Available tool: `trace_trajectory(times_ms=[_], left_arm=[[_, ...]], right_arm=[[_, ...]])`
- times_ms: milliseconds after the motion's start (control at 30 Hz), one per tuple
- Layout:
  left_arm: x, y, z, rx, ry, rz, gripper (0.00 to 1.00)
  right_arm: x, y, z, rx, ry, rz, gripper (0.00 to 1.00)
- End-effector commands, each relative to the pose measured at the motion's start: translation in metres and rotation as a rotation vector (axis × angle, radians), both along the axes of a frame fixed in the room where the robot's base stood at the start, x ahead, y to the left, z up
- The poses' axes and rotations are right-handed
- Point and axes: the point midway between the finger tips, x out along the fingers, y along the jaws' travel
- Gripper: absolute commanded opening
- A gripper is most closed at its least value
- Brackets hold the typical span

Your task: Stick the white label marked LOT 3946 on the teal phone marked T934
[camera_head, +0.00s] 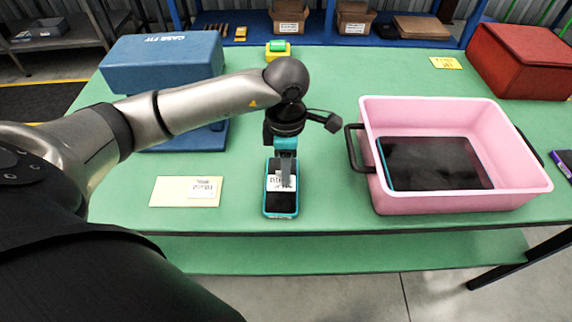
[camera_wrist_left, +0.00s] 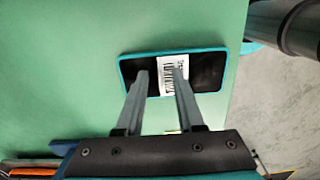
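A teal-edged phone (camera_head: 280,209) with a dark screen lies flat near the table's front edge; it also shows in the left wrist view (camera_wrist_left: 208,71). A white label (camera_head: 275,183) with black print lies on its screen, around the middle, and shows in the left wrist view (camera_wrist_left: 167,76). The print is too small to read surely, and I see no T934 mark. My left gripper (camera_head: 286,185) points down over the phone; in the left wrist view its fingers (camera_wrist_left: 161,73) are apart, one tip over the label's edge. I cannot tell whether the tips touch. My right gripper is out of view.
A pale yellow sheet (camera_head: 168,191) with another white label (camera_head: 203,188) lies to the left. A pink crate (camera_head: 460,201) holding a dark tablet (camera_head: 430,164) stands to the right. A blue case (camera_head: 162,64) and a red box (camera_head: 525,62) stand behind.

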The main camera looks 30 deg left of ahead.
Motion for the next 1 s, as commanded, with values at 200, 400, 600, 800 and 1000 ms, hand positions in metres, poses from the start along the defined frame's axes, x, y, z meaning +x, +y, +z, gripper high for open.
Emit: trace_trajectory(times_ms=[200, 400, 600, 800, 1000], left_arm=[[0.002, 0.0, 0.036, 0.0, -0.007, -0.001, 0.37], [0.002, 0.001, 0.086, 0.001, -0.008, 0.0, 0.37], [0.001, 0.0, 0.126, 0.0, -0.004, 0.0, 0.37], [0.001, 0.0, 0.147, 0.001, -0.003, 0.001, 0.37], [0.0, 0.0, 0.158, 0.0, -0.001, 0.0, 0.37]], right_arm=[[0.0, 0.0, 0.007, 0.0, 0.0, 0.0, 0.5], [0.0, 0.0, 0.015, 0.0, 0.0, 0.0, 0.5], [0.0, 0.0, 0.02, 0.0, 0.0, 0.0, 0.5], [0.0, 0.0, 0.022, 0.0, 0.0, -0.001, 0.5], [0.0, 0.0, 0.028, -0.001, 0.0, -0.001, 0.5]])
